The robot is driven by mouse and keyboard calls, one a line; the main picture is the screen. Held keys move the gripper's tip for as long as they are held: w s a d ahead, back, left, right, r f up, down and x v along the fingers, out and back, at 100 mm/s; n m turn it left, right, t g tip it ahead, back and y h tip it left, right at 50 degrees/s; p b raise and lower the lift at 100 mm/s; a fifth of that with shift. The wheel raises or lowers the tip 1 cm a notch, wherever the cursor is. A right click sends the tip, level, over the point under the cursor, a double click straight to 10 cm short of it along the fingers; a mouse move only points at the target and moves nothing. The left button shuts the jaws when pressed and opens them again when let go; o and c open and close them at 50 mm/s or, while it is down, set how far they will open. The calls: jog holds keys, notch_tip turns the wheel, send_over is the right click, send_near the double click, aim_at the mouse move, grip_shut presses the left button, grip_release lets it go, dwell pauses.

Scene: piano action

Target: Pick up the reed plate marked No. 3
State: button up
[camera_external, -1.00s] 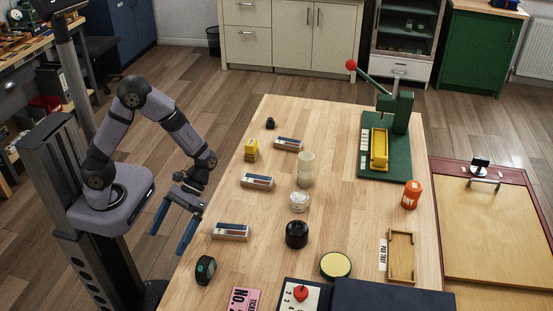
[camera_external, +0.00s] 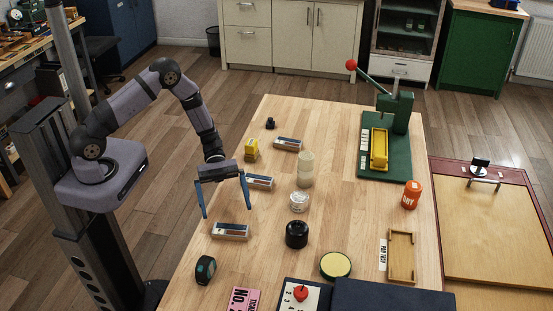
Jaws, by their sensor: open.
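Three small reed plates lie in a row along the left part of the table: a far one (camera_external: 288,144), a middle one (camera_external: 262,182) and a near one (camera_external: 230,231). Each shows a pale block with a dark and coloured top. Their number marks are too small to read, so I cannot tell which is No. 3. My gripper (camera_external: 226,212) is open and empty, with its blue fingers pointing down at the table's left edge. It appears above the near plate, and its right finger partly overlaps the middle plate in the picture.
A green press (camera_external: 395,112) stands at the back right. An orange can (camera_external: 411,195) and a wooden tray (camera_external: 402,275) are at the right.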

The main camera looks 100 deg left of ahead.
aim_at(231, 229)
jog(key=shift+r+p+x, duration=0.1)
jog(key=shift+p+x, duration=0.55)
jog(key=shift+x, duration=0.7)
jog(key=shift+r+p+x, duration=0.15)
jog(key=shift+p+x, duration=0.5)
jog(key=shift+x, duration=0.7)
jog(key=shift+w+d+f, duration=0.2)
jog(key=shift+d+f, duration=0.1)
jog(key=shift+d, duration=0.25)
jog(key=shift+c, duration=0.6)
jog(key=c, duration=0.7)
jog(key=shift+r, duration=0.1)
jog(key=shift+r+b, duration=0.8)
jog(key=shift+r, duration=4.15)
